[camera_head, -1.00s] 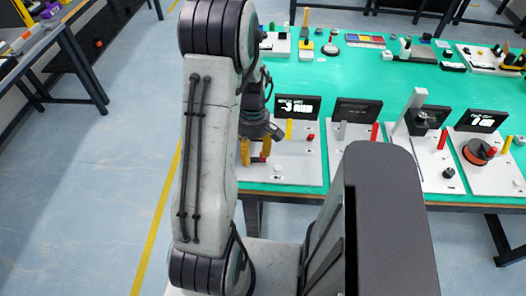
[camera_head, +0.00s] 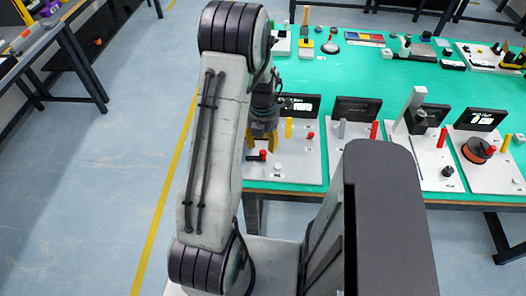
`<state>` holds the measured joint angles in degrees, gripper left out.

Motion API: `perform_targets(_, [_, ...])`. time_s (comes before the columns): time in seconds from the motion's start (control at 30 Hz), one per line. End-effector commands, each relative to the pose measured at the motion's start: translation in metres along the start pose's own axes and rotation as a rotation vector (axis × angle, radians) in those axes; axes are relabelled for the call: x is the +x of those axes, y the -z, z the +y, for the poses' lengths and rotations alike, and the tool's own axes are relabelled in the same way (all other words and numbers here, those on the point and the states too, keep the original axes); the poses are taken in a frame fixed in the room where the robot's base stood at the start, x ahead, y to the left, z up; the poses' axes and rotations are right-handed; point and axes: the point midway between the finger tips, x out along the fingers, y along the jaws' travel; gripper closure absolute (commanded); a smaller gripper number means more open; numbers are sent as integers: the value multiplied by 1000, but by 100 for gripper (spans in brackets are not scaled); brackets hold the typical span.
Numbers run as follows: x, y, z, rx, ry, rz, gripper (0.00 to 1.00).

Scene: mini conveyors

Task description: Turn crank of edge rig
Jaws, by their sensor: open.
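The rig at the near left of the green table has a white base plate (camera_head: 300,170). What looks like its crank, a dark arm with a red handle (camera_head: 263,155), shows low on the plate's left side. My gripper (camera_head: 263,145) has yellow fingers and is open above this plate. The red handle shows just below and between the fingertips. I cannot tell whether they touch it. My arm hides the plate's left edge and part of the crank.
The same plate carries a yellow post (camera_head: 289,128), a small red knob (camera_head: 310,135), a white knob (camera_head: 278,168) and a black display (camera_head: 305,103). More rigs stand to the right, one with an orange disc (camera_head: 475,151). Bare green tabletop (camera_head: 345,75) lies behind.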

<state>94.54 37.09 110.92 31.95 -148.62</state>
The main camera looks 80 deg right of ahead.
Motion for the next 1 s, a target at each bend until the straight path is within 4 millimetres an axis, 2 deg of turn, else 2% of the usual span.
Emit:
perform_targets(0.2, [29,1,-1,1,3,5,53])
perform_targets(0.43, [50,1,0,2,2,3,53])
perform_targets(0.63, [58,1,0,3,1,1,53])
perform_targets(0.93, [58,0,0,3,0,1,51])
perform_targets(1.0, [58,0,0,3,0,1,57])
